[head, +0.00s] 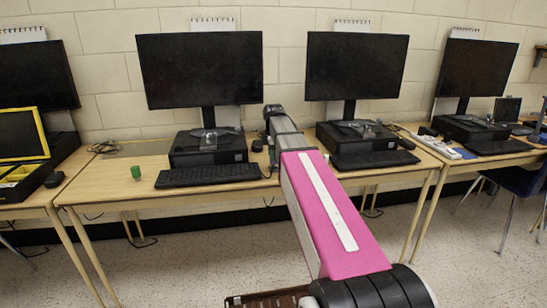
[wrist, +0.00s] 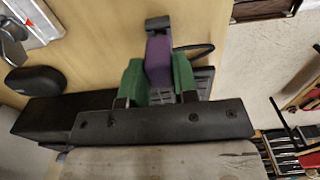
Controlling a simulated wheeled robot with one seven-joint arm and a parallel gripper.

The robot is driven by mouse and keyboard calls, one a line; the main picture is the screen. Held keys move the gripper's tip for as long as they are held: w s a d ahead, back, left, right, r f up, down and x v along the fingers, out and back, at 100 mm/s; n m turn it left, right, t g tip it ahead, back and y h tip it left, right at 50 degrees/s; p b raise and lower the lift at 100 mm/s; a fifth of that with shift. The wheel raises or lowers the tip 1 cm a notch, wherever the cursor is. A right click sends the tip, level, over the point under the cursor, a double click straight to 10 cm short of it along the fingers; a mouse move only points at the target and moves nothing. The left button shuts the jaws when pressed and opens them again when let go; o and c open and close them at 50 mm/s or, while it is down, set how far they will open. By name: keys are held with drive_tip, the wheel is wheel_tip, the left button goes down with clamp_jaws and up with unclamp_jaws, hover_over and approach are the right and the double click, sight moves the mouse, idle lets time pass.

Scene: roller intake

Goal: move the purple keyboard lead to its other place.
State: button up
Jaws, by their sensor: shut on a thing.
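The purple keyboard lead (wrist: 158,60) is in the wrist view, a purple body with a dark end at the top and a dark curved cord at its right. My gripper (wrist: 157,82) has green fingers on both sides of the purple body and is shut on it. The tan desktop lies behind the lead; I cannot tell whether the lead touches it. In the head view my pink arm reaches to the desk between two monitors, and the lead and gripper cannot be made out there.
In the head view a black keyboard (head: 208,175) lies on the desk (head: 110,185), left of my arm. A computer case (head: 207,147) carries a monitor (head: 200,70). Another monitor (head: 356,66) is at the right. A dark rounded object (wrist: 35,80) shows in the wrist view.

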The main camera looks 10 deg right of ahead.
drive_tip(key=shift+r, duration=1.45)
drive_tip(key=shift+r, duration=0.15)
drive_tip(key=shift+r, duration=1.35)
